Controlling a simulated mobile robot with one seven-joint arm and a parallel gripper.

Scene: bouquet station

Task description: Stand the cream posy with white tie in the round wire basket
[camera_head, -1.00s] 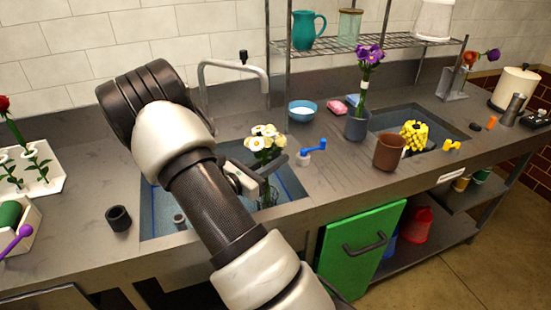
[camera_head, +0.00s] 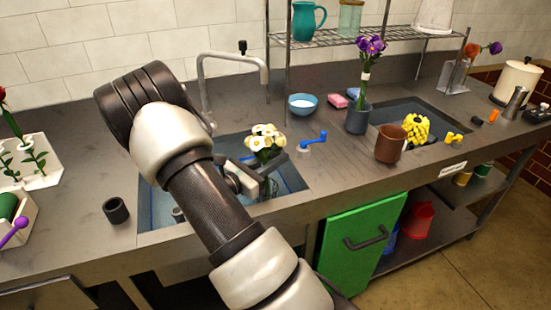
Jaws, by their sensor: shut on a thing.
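The cream posy (camera_head: 264,141), with cream-white blooms and yellow centres, is upright over the left sink (camera_head: 294,180). My gripper (camera_head: 262,178) is shut on its stems just below the blooms. The white tie cannot be made out behind the fingers. Below the fingers, the stem ends and something dark in the sink are partly hidden, and I cannot tell whether that is the round wire basket. I cannot tell whether the stems touch anything there.
A tap (camera_head: 232,56) rises behind the sink. A blue-handled fitting (camera_head: 313,141) is close right of the posy. A brown mug (camera_head: 391,144) and a grey vase (camera_head: 357,118) with purple flowers stand farther right. A dark cup (camera_head: 116,210) is left of the sink.

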